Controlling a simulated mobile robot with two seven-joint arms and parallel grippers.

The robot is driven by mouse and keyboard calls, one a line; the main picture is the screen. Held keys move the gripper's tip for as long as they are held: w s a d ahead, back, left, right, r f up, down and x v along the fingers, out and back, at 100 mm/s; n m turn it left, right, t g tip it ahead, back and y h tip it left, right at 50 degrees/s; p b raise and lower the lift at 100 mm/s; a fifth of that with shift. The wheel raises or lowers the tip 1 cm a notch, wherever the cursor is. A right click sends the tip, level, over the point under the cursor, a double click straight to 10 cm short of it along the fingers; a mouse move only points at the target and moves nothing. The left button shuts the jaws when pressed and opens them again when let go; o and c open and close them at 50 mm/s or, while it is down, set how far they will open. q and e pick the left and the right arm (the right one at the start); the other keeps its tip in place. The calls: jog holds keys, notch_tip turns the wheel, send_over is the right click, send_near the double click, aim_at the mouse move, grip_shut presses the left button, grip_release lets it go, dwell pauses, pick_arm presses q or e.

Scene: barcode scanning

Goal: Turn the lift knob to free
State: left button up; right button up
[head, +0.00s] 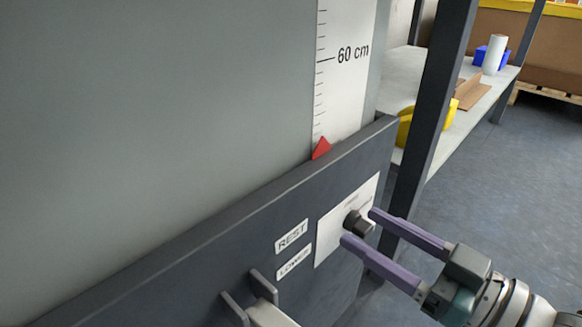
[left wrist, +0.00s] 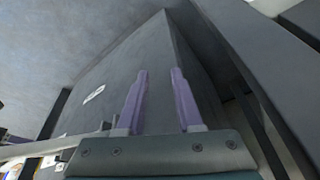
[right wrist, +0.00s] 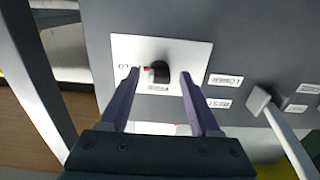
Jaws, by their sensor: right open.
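The lift knob (head: 354,222) is a small dark knob on a white plate (head: 333,232) fixed to a dark grey panel. In the right wrist view the knob (right wrist: 158,70) has a red mark at its left side, near small lettering too blurred to read fully. My right gripper (head: 361,227) is open, its two purple fingers on either side of the knob; I cannot tell whether they touch it. The right wrist view shows these fingers (right wrist: 159,75) apart, with the knob between them. My left gripper (left wrist: 158,74) is open and empty beside a grey surface.
Labels REST (head: 292,236) and LOWER (head: 294,262) sit left of the plate, above a pale lever (head: 268,314). A red pointer (head: 321,148) stands on a height scale below 60 cm. A dark post (head: 430,110) and a shelf (head: 400,72) stand at the right.

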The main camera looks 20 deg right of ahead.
jog(key=shift+w, duration=0.1)
grip_shut()
dwell(0.6)
